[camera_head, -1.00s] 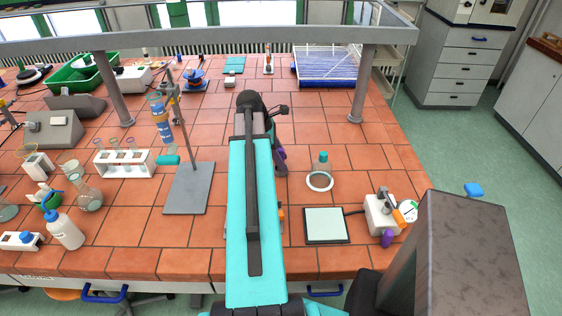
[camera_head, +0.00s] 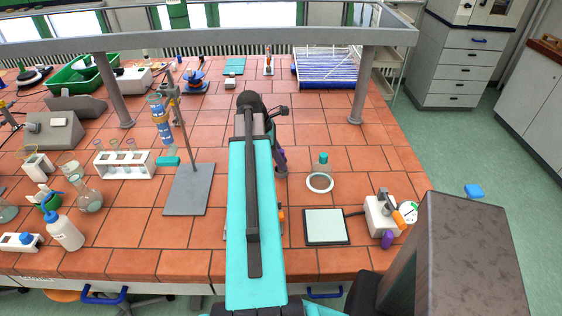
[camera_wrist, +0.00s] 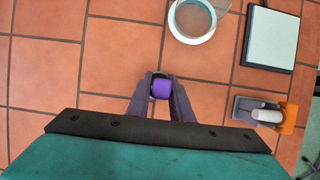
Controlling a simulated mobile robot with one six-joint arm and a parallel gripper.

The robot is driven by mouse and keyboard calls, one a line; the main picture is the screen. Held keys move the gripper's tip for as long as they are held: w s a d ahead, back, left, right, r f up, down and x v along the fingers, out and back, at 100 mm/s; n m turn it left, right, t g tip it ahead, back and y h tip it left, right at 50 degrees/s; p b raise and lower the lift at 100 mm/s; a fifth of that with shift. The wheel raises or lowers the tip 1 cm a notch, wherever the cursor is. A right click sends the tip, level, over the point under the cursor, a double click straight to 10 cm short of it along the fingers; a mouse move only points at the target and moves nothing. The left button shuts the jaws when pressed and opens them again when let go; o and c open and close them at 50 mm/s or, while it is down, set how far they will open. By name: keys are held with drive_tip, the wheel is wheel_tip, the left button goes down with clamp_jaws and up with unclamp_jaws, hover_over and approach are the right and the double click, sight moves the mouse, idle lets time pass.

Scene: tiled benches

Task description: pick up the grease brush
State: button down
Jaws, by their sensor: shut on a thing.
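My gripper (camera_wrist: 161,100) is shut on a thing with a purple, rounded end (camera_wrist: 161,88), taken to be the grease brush. It sits between the two dark purple fingers in the wrist view and points toward the camera. The rest of it is hidden, and I cannot tell whether it touches the bench. In the head view my gripper (camera_head: 281,163) is partly hidden behind my teal arm, above the tiles left of the white ring.
A glass vessel with a teal top (camera_head: 323,163) stands at the white ring (camera_head: 320,183). A flat pad (camera_head: 325,227) lies nearer. A grey and orange device (camera_wrist: 262,112) is close to my gripper. A stand base (camera_head: 188,190) is to the left.

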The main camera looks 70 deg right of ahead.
sight(280, 151)
drive_tip(key=shift+r, duration=0.1)
drive_tip(key=shift+r+b, duration=0.65)
drive_tip(key=shift+r, duration=0.65)
drive_tip(key=shift+a+r, duration=0.1)
drive_tip(key=shift+r, duration=0.15)
drive_tip(key=w+a+r+b, duration=0.1)
drive_tip(key=w+a+b, duration=0.3)
drive_tip(key=a, duration=1)
drive_tip(key=shift+w+a+r, duration=0.25)
drive_tip(key=shift+w, duration=0.95)
drive_tip(key=c, duration=2.2)
unclamp_jaws()
clamp_jaws()
